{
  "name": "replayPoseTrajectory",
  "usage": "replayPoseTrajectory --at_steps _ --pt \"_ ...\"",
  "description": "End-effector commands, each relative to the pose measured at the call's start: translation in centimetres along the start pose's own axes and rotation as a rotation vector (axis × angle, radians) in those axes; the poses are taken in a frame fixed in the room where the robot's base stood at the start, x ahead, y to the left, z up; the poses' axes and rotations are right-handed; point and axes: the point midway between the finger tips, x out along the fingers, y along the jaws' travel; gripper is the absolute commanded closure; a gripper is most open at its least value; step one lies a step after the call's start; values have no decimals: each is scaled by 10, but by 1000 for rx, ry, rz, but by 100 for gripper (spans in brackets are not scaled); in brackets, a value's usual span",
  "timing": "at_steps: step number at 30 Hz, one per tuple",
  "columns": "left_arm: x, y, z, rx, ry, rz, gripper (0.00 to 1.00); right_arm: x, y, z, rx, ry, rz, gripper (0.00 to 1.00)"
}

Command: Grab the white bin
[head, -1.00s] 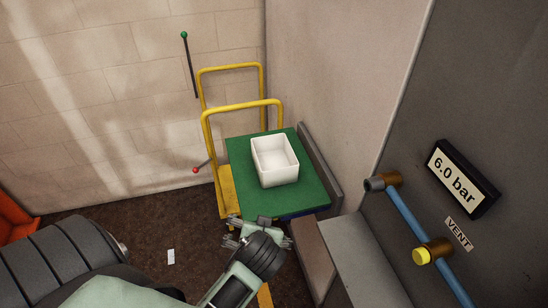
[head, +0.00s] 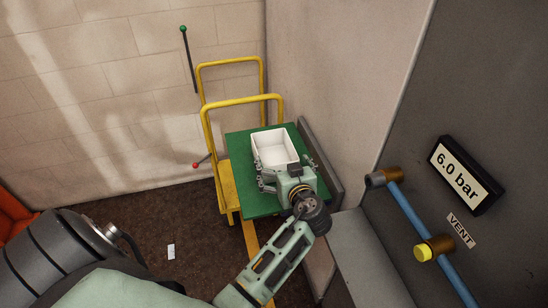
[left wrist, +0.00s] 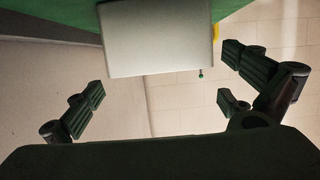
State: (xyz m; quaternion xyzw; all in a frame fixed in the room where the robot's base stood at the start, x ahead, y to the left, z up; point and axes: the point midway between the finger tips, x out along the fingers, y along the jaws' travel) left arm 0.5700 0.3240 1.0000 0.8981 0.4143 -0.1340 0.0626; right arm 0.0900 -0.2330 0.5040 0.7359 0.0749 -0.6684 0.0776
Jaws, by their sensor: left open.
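The white bin (head: 275,150) is an open, empty rectangular box standing upright on the green top (head: 240,190) of a yellow-framed cart. My left gripper (head: 287,178) is open at the bin's near side in the head view, its fingers spread toward the bin and covering part of its near edge. In the left wrist view a pale wall of the bin (left wrist: 157,38) shows ahead, between and beyond the open fingers (left wrist: 165,95). The fingers look apart from the bin there; the exact gap is hard to tell. My right gripper is not in view.
The cart's yellow handles (head: 240,101) rise behind the green top. A grey wall and ledge (head: 370,250) close in on the right, with a blue pipe (head: 410,215) and a 6.0 bar sign (head: 464,175). Brown floor lies open on the left.

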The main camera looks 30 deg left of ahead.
Motion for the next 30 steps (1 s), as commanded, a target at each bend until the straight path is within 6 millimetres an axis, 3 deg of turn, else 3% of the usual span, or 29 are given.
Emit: replayPoseTrajectory --at_steps 18,26,30 --pt "72 -1 4 2 -1 0 0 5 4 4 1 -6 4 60" --pt "76 -1 4 1 -3 0 0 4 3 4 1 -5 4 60" --pt "76 -1 4 1 -3 0 10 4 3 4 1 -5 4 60"
